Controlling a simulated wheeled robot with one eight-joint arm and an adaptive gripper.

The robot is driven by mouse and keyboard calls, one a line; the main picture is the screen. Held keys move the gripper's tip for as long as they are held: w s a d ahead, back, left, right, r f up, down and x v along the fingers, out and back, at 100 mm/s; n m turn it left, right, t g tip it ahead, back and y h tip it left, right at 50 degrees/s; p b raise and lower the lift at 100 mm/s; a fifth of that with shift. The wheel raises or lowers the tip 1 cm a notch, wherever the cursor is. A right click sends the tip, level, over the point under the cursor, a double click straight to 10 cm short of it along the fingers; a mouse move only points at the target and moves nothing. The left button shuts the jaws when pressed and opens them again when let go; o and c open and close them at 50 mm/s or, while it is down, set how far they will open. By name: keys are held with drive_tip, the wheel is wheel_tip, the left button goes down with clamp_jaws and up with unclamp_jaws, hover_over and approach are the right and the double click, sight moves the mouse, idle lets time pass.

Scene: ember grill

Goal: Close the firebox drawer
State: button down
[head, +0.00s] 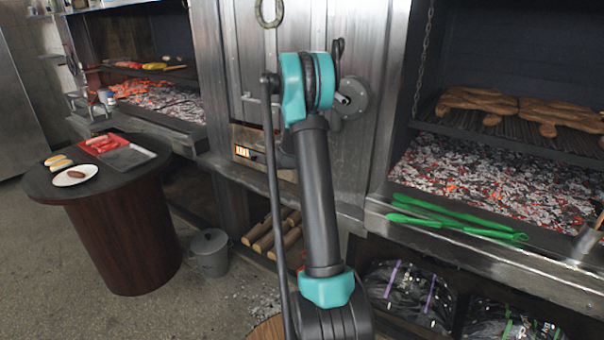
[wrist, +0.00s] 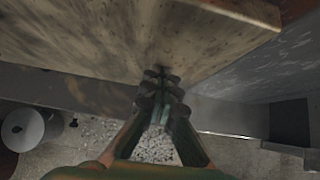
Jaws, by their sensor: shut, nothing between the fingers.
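The firebox front (head: 242,139) shows in the head view low on the metal cabinet, with a small slot glowing orange. My arm hides its right part, so I cannot tell from there how far the drawer stands out. In the wrist view a large stained panel (wrist: 110,38), apparently part of the drawer, fills the top. My gripper (wrist: 161,80) is shut and empty, its fingertips at the panel's lower edge. They look to be at or very near contact, but I cannot tell which.
A round table (head: 50,185) with food stands at left, and a grey bucket (head: 209,252) stands on the floor beside the cabinet. Firewood (head: 272,234) lies in the lower recess. Green tongs (head: 455,222) lie on the right grill ledge. Open floor lies at lower left.

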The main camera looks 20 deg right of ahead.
drive_tip(key=shift+w+d+r, duration=0.1)
drive_tip(key=shift+w+d, duration=0.6)
drive_tip(key=shift+d, duration=0.35)
drive_tip(key=s+a+r, duration=0.7)
drive_tip(key=a, duration=0.3)
drive_tip(key=s+a+f+m+y, duration=0.2)
drive_tip(key=s+a+m, duration=0.4)
drive_tip(key=s, duration=0.7)
drive_tip(key=s+a+f+m+y, duration=0.3)
drive_tip(key=s+a+m, duration=0.4)
drive_tip(key=s+m, duration=0.3)
drive_tip(key=s+a+f+m+y, duration=0.2)
drive_tip(key=s+a+f+m, duration=0.2)
drive_tip(key=s, duration=1.2)
drive_tip(key=a+m, duration=0.2)
drive_tip(key=m, duration=0.2)
drive_tip(key=shift+a+m+g, duration=0.2)
drive_tip(key=shift+m+g, duration=0.2)
drive_tip(key=shift+s, duration=0.1)
